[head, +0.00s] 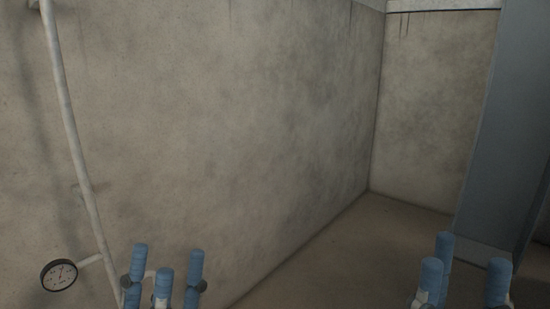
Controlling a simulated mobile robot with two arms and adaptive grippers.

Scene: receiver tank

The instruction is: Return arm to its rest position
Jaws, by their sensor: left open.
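My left gripper (167,258) shows at the bottom left of the head view, its blue-padded fingers pointing up. The fingers stand apart with nothing between them, so it is open and empty. My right gripper (466,256) shows at the bottom right, also with blue fingers pointing up. A gap shows between its fingers, with nothing held there. The lower parts of both grippers and most of both arms are cut off by the bottom edge of the picture.
A pale pipe (72,135) runs down the stained wall (230,130) at left, behind my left gripper. A grey-blue panel or column (490,150) stands at right. The floor (345,255) between the grippers looks clear.

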